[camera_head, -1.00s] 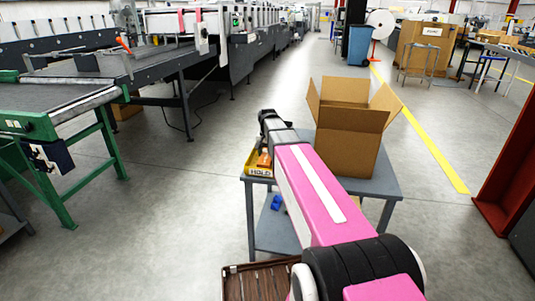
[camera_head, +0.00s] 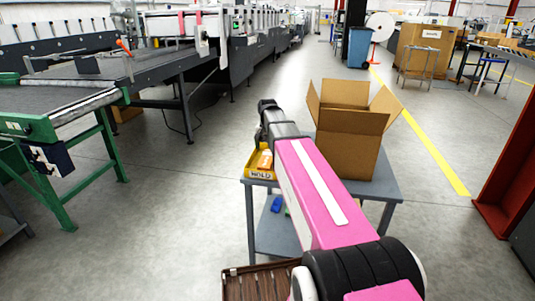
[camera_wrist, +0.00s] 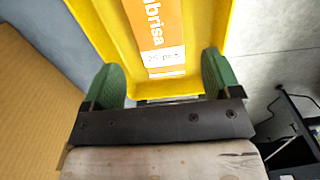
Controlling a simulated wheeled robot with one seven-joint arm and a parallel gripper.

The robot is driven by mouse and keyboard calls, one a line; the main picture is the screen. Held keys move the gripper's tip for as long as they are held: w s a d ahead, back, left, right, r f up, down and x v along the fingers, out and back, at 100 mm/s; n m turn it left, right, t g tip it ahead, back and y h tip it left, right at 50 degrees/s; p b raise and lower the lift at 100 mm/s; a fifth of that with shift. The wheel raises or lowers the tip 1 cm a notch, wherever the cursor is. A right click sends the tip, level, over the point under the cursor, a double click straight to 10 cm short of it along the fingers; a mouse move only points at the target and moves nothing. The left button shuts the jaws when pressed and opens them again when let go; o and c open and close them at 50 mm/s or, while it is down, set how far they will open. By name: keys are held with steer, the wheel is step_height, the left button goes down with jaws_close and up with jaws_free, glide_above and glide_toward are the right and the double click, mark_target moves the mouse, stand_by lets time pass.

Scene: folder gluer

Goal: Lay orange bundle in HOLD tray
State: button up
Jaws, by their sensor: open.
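The orange bundle (camera_head: 265,160) lies inside the yellow HOLD tray (camera_head: 259,175) on the grey table. In the wrist view the orange bundle (camera_wrist: 160,32), with its printed face and white "25 pcs" label, lies between the yellow walls of the tray (camera_wrist: 101,40). My gripper (camera_wrist: 158,80) is open, its two green fingers apart on either side of the tray's near end. Nothing is held between them.
An open cardboard box (camera_head: 345,140) stands on the grey table (camera_head: 385,190), right of the tray. Small blue and green items lie on the lower shelf. A green-legged conveyor (camera_head: 60,115) stands at left. Grey floor is free between conveyor and table.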

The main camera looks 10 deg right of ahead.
mark_target(268, 157)
step_height(268, 157, up, 7)
stand_by(0.3)
steer(key=shift+s, duration=0.1)
